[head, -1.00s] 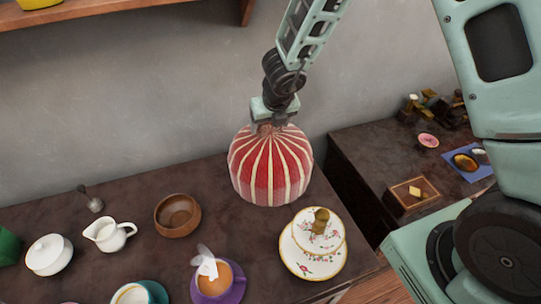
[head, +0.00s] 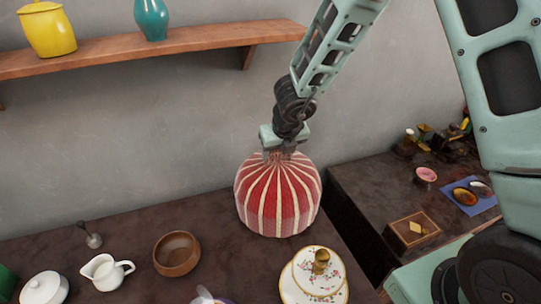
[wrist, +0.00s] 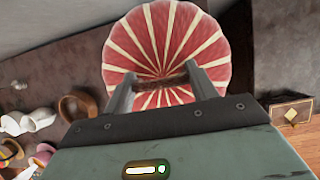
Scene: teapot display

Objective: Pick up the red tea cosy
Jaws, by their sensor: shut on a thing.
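The red tea cosy (head: 278,198) is a dome with cream stripes running down from its top, at the back of the dark counter. My gripper (head: 281,151) is above it, shut on its top. In the wrist view, the cosy (wrist: 165,35) fills the upper middle, and my gripper's two fingers (wrist: 160,79) stand on either side of a brown band at the cosy's gathered top. The cosy is upright. I cannot tell whether its lower edge is clear of the counter, and what is under it is hidden.
A two-tier floral cake stand (head: 315,280) stands close in front, to the right. A wooden bowl (head: 177,255) and a white jug (head: 105,272) are to the left. A wooden shelf (head: 150,60) is above. A gap separates the right-hand counter (head: 365,195).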

